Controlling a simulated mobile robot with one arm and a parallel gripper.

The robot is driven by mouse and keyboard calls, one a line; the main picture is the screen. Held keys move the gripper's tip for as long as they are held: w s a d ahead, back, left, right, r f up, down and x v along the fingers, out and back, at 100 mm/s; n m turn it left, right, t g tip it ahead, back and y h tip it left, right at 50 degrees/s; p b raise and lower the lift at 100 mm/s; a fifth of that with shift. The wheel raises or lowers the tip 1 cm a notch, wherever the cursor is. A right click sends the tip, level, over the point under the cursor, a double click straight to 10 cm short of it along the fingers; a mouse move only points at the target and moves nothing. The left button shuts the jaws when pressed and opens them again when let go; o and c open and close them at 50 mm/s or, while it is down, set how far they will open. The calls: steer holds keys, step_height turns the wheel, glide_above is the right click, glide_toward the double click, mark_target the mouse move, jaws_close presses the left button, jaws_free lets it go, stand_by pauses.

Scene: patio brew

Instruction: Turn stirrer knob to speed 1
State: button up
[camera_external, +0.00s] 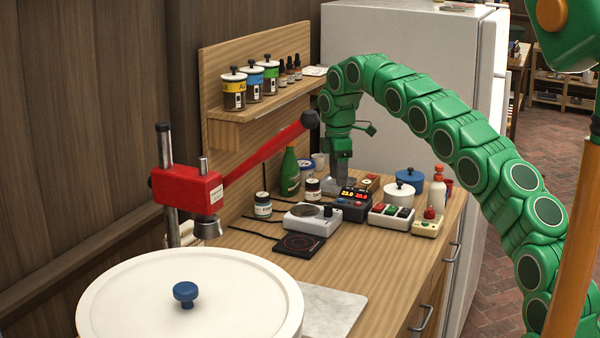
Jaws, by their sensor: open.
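The stirrer, seemingly the small white unit (300,226) with a round grey plate on top, stands mid-counter. A small dark knob (328,211) shows at its right end; its pointer setting is too small to read. My gripper (337,192) hangs from the green arm, pointing down, behind and slightly right of the knob. It is open and appears empty. Its fingertips are partly hidden behind the dark controller (353,206) with red lit digits. I cannot tell how high the fingertips are above the counter.
A green bottle (290,172) and small jars (263,205) stand left of my gripper. A red lever press (187,189) and large white lid (190,300) are in front.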

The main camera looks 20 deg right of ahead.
mark_target(329, 207)
steer(key=shift+w+a+f+n, duration=0.4)
steer(key=shift+w+a+f, duration=0.3)
steer(key=shift+f, duration=0.1)
steer(key=shift+w+a+f, duration=0.25)
steer(key=shift+f, duration=4.05)
jaws_close()
